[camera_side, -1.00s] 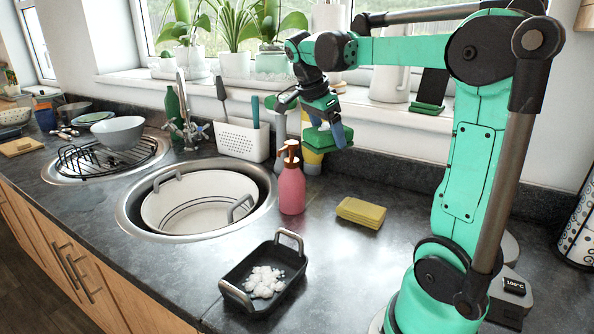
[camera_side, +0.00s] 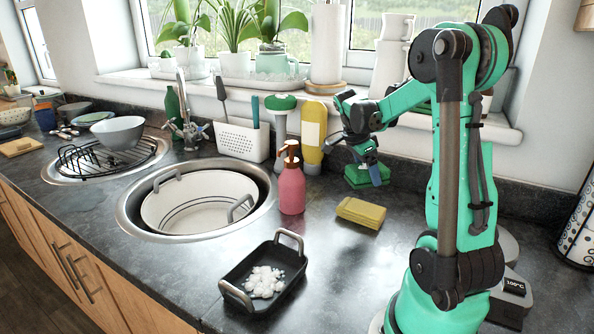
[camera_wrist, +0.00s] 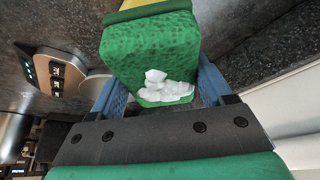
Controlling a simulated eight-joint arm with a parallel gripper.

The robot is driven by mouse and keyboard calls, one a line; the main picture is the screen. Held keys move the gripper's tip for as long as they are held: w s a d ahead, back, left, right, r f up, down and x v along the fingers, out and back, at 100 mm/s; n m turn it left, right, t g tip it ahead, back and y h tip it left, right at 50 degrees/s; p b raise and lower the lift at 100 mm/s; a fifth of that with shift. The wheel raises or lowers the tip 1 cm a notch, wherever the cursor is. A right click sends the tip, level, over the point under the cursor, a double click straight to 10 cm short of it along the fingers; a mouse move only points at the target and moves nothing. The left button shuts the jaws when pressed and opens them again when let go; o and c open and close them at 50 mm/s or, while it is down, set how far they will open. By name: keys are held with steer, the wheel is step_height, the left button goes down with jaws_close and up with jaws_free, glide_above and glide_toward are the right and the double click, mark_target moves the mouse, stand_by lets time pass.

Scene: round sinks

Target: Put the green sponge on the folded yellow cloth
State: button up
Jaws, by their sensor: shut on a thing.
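The green sponge (camera_side: 358,178) is held between the blue fingers of my gripper (camera_side: 378,172), behind the folded yellow cloth (camera_side: 360,212). In the side view it appears just above and behind the cloth, not on it; its height over the counter is hard to tell. In the wrist view the sponge (camera_wrist: 150,48) fills the space between the fingers (camera_wrist: 160,88), and white lumps show against its near face. A yellow strip (camera_wrist: 135,12), probably the cloth, shows past its far end.
A pink pump bottle (camera_side: 291,188) stands left of the cloth, and a yellow bottle (camera_side: 313,132) stands behind. A dark tray (camera_side: 236,292) with white lumps lies in front. The round sink (camera_side: 127,218) is at left. The counter right of the tray is clear.

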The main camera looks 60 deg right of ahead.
mark_target(368, 206)
steer(key=shift+f, duration=3.35)
steer(key=shift+f, duration=0.1)
steer(key=o, duration=1)
steer(key=shift+o, duration=0.2)
